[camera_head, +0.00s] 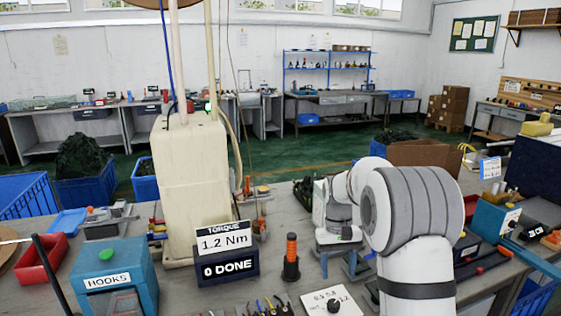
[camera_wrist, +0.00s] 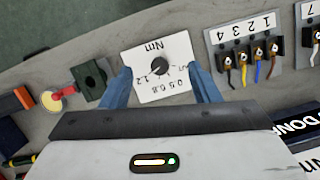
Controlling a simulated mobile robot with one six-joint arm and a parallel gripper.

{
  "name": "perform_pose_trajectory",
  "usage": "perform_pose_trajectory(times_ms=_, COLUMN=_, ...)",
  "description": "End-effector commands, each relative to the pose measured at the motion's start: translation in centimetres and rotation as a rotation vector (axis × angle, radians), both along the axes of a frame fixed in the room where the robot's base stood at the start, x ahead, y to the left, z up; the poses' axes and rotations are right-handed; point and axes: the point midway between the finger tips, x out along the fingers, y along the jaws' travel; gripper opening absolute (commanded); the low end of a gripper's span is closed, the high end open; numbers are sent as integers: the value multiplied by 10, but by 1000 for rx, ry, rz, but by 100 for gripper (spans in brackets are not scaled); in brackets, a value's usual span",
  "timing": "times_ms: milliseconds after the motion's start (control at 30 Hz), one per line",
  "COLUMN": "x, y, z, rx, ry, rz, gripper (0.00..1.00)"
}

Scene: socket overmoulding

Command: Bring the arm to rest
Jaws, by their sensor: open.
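My gripper (camera_wrist: 162,82) is open, its two blue fingers spread wide with nothing seen held between them. In the wrist view the white torque dial plate (camera_wrist: 150,88), with a black knob and Nm markings, shows beyond and between the fingers. In the head view my arm reaches over the bench from the right. My gripper (camera_head: 337,264) points down there, behind the dial plate (camera_head: 318,301) at the front edge. The gap between fingers and bench is hard to judge.
A torque display (camera_head: 226,266) reads "1.2 Nm" and "0 DONE". An orange-and-black driver (camera_head: 291,258) stands upright beside it. A blue HOOKS box (camera_head: 121,281) and a cream column (camera_head: 190,190) stand left. A terminal block (camera_wrist: 247,42) with coloured wires lies near my gripper.

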Motion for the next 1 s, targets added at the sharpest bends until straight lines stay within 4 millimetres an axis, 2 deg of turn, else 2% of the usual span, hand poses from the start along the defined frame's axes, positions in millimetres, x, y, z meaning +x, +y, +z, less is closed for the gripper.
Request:
perform_pose_trajectory(times_ms=33, x=-15, y=0, z=16, rx=1, ry=-30, rz=-3, gripper=56)
perform_pose_trajectory(times_ms=100, x=-35, y=1, z=32, rx=2, ry=-70, rz=-11, gripper=56)
perform_pose_trajectory(times_ms=200, x=-65, y=2, z=52, rx=4, ry=-126, rz=-20, gripper=56)
perform_pose_trajectory(times_ms=400, x=-129, y=4, z=77, rx=11, ry=-239, rz=-37, gripper=56)
perform_pose_trajectory(times_ms=533, x=-172, y=5, z=84, rx=15, ry=-313, rz=-50, gripper=56)
perform_pose_trajectory(times_ms=700, x=-223, y=6, z=82, rx=22, ry=-402, rz=-64, gripper=56)
perform_pose_trajectory(times_ms=833, x=-250, y=6, z=76, rx=25, ry=-450, rz=-72, gripper=56)
perform_pose_trajectory(times_ms=1000, x=-266, y=7, z=71, rx=28, ry=-478, rz=-78, gripper=56)
